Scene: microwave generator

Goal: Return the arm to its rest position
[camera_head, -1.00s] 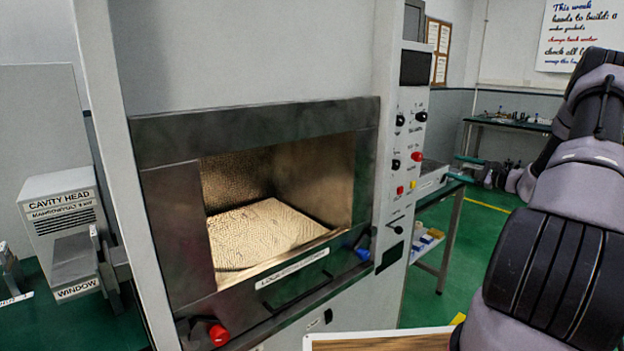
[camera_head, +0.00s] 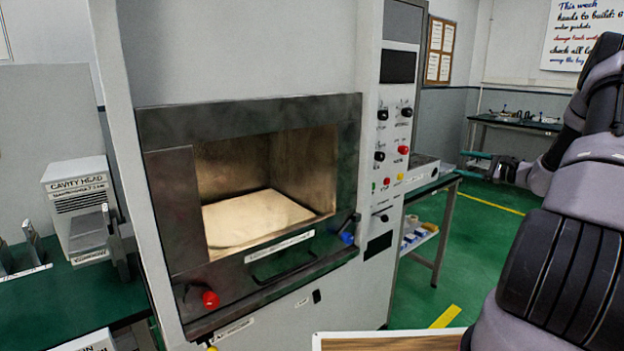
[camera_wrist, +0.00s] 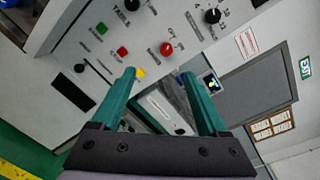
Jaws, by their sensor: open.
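My arm (camera_head: 575,120) shows along the right side of the head view, bent and reaching away from me. My gripper (camera_head: 474,162) is at its far end, small in that view, right of the microwave generator (camera_head: 270,110). In the wrist view my gripper (camera_wrist: 158,75) has its two teal fingers spread, with nothing held between them. Beyond the fingers is the generator's control panel (camera_wrist: 140,45) with knobs and coloured buttons, seen tilted. I cannot tell the exact gap to the panel, but no contact shows.
The generator's cavity is open, with a pale plate (camera_head: 255,220) inside. A green bench (camera_head: 95,300) with the cavity head box (camera_head: 78,182) stands at left. A side bench (camera_head: 445,190) stands right of the generator, near my gripper. Green floor (camera_head: 475,270) is clear between it and my arm.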

